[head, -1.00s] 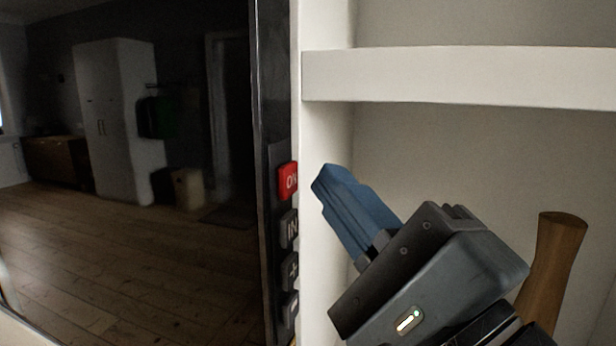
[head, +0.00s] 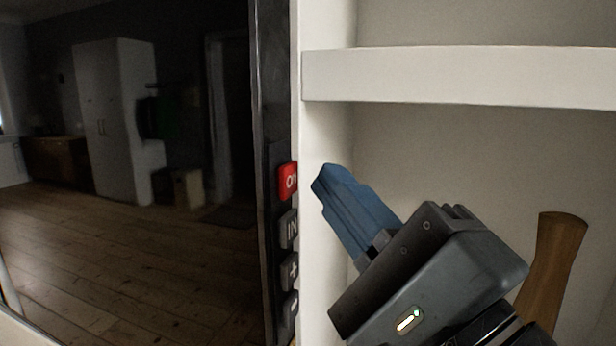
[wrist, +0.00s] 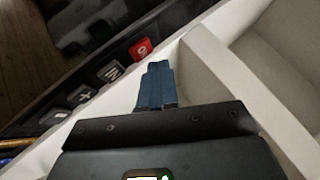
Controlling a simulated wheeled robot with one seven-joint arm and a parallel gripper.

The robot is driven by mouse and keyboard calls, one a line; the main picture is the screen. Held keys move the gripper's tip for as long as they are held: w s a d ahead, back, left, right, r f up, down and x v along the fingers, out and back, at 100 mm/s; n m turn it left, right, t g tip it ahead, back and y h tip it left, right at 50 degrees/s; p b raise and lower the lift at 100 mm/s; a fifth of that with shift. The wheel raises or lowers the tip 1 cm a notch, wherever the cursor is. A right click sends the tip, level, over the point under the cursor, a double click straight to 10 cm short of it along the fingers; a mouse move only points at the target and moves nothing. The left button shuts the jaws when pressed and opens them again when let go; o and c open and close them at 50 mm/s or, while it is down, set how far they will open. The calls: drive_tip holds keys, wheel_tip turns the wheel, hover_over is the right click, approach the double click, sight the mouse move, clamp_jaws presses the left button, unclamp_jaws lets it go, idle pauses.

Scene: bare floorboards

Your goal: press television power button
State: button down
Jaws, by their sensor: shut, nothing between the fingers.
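The television (head: 130,150) fills the left of the head view, its dark screen reflecting a room. On the right side of its black frame is the red ON button (head: 288,181), with dark IN, + and - buttons below it. The red button also shows in the wrist view (wrist: 140,49), just beyond my fingertips and a little left. My gripper (head: 322,178) has blue fingers shut together with nothing between them. Its tips point up and left at the red button, with a small gap between them in the head view.
White shelving (head: 450,78) stands right of the television, with a horizontal board above my gripper. A brown wooden object (head: 551,265) stands in the compartment behind and right of my gripper. In the wrist view, white shelf edges (wrist: 225,80) run close to the right of my fingers.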

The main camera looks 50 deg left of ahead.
drive_tip(key=shift+s+a, duration=0.1)
drive_tip(key=shift+s+a+p, duration=0.15)
drive_tip(key=shift+a+p, duration=0.1)
drive_tip(key=shift+p, duration=0.05)
drive_tip(key=shift+s+a, duration=0.2)
drive_tip(key=shift+a, duration=0.15)
idle(0.9)
drive_tip(key=shift+d, duration=0.1)
drive_tip(key=shift+w+d, duration=0.4)
drive_tip(key=shift+d, duration=0.25)
drive_tip(key=shift+w+d+b, duration=0.15)
drive_tip(key=shift+w+d, duration=0.25)
drive_tip(key=shift+d, duration=0.3)
drive_tip(key=shift+w+d+b, duration=0.1)
drive_tip(key=shift+w+d, duration=0.35)
drive_tip(key=shift+d, duration=0.3)
drive_tip(key=shift+w+d+b, duration=0.15)
drive_tip(key=shift+w+d, duration=0.25)
drive_tip(key=shift+d, duration=0.3)
